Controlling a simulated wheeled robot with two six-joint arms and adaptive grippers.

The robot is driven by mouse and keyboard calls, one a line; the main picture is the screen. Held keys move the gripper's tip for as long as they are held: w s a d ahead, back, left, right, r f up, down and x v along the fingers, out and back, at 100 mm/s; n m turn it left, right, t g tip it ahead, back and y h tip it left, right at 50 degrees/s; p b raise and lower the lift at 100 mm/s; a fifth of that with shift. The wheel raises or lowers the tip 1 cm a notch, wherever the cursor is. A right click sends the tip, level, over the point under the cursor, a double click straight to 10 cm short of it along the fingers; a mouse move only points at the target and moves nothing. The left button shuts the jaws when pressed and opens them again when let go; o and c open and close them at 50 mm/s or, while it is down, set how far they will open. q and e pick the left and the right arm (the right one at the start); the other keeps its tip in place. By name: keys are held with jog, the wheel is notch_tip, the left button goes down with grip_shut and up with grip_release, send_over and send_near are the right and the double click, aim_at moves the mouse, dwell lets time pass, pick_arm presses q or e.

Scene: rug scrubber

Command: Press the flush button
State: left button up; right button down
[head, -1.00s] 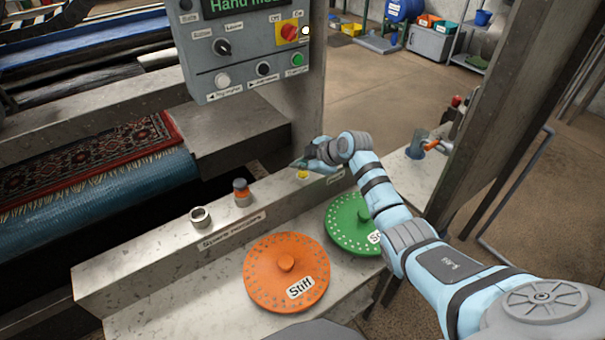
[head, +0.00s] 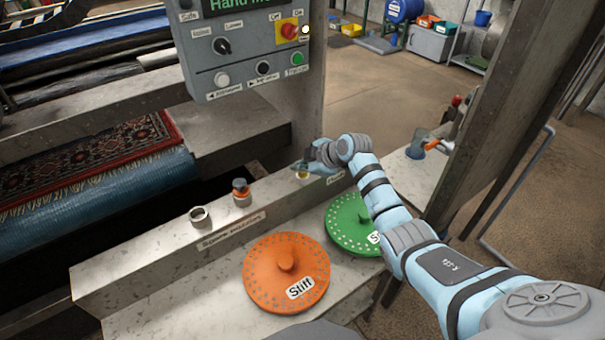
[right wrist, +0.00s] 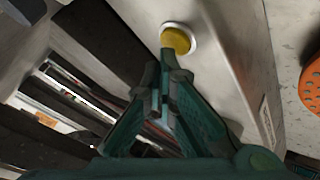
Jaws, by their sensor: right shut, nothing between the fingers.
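The yellow round button (head: 302,175) sits on the top of the grey metal ledge, left of a small label too blurred to read surely. In the right wrist view, the yellow button (right wrist: 177,39) has a pale metal ring around it. My right gripper (head: 303,165) is shut and empty, with its tips right at the button and partly covering it in the head view. In the right wrist view, the tips of the right gripper (right wrist: 164,58) reach the button's lower left edge; I cannot tell whether they touch it. My left gripper is not in view.
An orange-topped knob (head: 241,192) and an empty metal ring (head: 200,217) stand along the same ledge. An orange disc (head: 262,285) and a green disc (head: 347,215) lie on the lower shelf. The control panel (head: 243,50) hangs behind, and a metal post (head: 500,100) stands at right.

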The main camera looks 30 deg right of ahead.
aim_at(301, 175)
jog(key=shift+f+b, duration=0.35)
jog(key=shift+f, duration=0.1)
dwell(0.4)
jog(key=shift+r, duration=0.15)
jog(key=shift+r+p, duration=0.7)
jog(key=shift+p, duration=0.15)
notch_tip(301, 175, up, 5)
jog(key=p, duration=0.4)
jog(key=shift+r+p, duration=0.1)
jog(key=shift+p, duration=0.25)
